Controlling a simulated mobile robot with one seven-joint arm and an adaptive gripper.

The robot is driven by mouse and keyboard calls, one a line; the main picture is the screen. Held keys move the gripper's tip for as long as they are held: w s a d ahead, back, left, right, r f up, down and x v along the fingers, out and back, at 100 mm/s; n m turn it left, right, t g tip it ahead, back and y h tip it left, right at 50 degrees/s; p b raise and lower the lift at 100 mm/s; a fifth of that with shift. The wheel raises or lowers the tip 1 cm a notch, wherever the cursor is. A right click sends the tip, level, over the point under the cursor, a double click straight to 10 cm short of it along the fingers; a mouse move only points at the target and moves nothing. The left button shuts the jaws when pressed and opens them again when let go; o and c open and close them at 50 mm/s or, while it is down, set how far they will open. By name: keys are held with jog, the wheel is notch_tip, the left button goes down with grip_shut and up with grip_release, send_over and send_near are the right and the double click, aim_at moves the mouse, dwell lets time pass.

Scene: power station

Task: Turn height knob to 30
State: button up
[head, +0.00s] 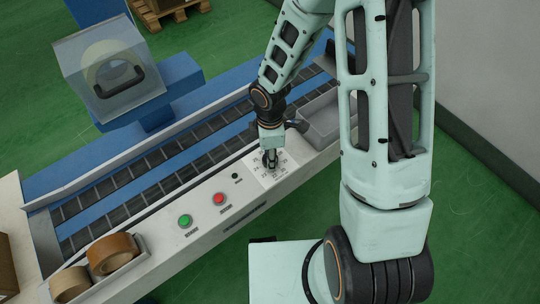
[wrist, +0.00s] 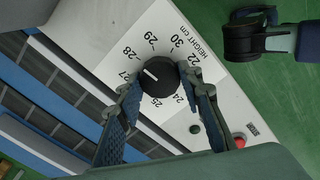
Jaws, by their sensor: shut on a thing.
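The black round height knob (wrist: 160,82) sits on a white dial plate (wrist: 112,68) marked "HEIGHT cm", with numbers around it. Its white pointer line faces left and slightly up in the wrist view, between 27 and 28. The 30 mark is above and to the right of the knob in that view. My gripper (wrist: 163,88) is shut on the knob, with one blue-padded finger on each side. In the head view my gripper (head: 270,160) points down at the dial plate (head: 285,168), and hides most of the knob.
A green button (head: 185,221), a red button (head: 219,199) and a small black knob (head: 236,177) lie left of the dial on the panel. Tape rolls (head: 112,253) sit at the near left end. A roller conveyor (head: 150,178) runs behind the panel.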

jog(key=m+b, duration=0.1)
jog(key=m, duration=0.3)
jog(key=m+b, duration=0.1)
jog(key=m, duration=0.2)
jog(key=shift+m, duration=0.4)
jog(key=m+b, duration=0.1)
jog(key=m, duration=0.2)
jog(key=shift+m, duration=2)
jog(key=o, duration=1.1)
notch_tip(320, 180, up, 12)
